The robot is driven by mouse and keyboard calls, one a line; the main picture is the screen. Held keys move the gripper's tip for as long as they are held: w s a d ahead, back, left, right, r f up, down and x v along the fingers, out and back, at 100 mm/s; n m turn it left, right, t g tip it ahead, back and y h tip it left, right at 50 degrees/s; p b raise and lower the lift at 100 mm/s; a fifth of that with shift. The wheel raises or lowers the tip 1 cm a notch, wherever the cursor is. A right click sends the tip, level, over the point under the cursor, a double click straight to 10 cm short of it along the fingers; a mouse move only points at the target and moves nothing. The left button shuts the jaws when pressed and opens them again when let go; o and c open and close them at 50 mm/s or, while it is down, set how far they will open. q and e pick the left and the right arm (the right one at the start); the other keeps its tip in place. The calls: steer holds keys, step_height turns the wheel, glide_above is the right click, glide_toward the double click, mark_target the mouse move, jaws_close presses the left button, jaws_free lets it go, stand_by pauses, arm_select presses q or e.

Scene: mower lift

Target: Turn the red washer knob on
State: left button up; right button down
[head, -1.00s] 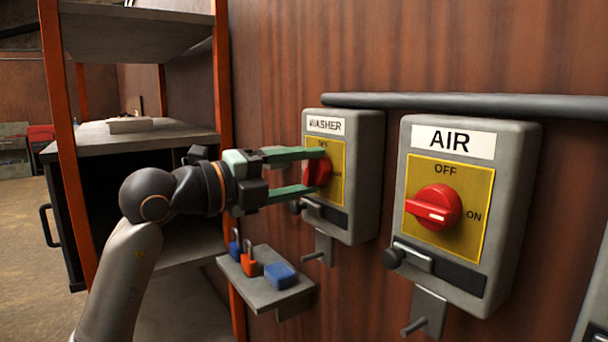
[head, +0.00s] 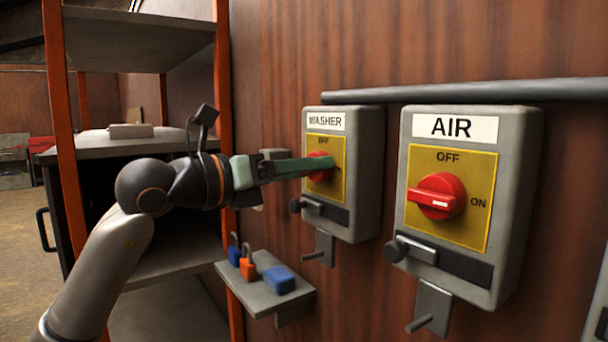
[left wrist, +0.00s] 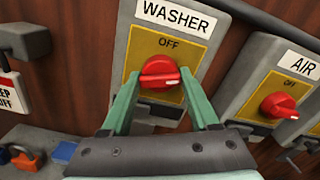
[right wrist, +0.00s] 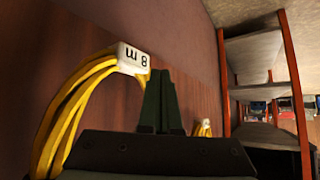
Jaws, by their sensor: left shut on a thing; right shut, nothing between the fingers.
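The red washer knob (head: 320,166) sits on the yellow plate of the grey box labelled WASHER (head: 368,160). In the left wrist view the red washer knob (left wrist: 160,72) lies crosswise below the OFF label, its white mark at the right end. The ON label is mostly hidden. My left gripper (head: 312,167) reaches the knob from the left; its green fingers line up in the head view. In the left wrist view the left gripper (left wrist: 164,100) has one finger on each side of the knob, shut on it. My right gripper (right wrist: 160,95) is shut and empty.
The AIR box (head: 520,160) with its own red knob (head: 437,196) stands to the right. A small shelf (head: 262,297) with padlocks is below. A grey pipe (head: 450,92) runs above the boxes. A yellow cable coil (right wrist: 70,115) hangs near the right gripper.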

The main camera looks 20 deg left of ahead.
arm_select(q)
steer(key=m+b, duration=0.1)
steer(key=m, duration=0.3)
arm_select(e)
steer(key=shift+a+f, duration=0.1)
steer(key=shift+f, duration=0.45)
steer(key=shift+w+r, duration=0.1)
arm_select(q)
steer(key=o, duration=1.3)
arm_select(e)
steer(key=shift+a, duration=0.1)
arm_select(q)
steer(key=b+v, duration=0.3)
steer(key=v, duration=0.9)
steer(key=shift+s+a, duration=0.25)
arm_select(e)
steer(key=shift+w+a+f+y, duration=0.3)
steer(key=shift+w+a+f, duration=0.25)
steer(key=shift+a+f, duration=0.25)
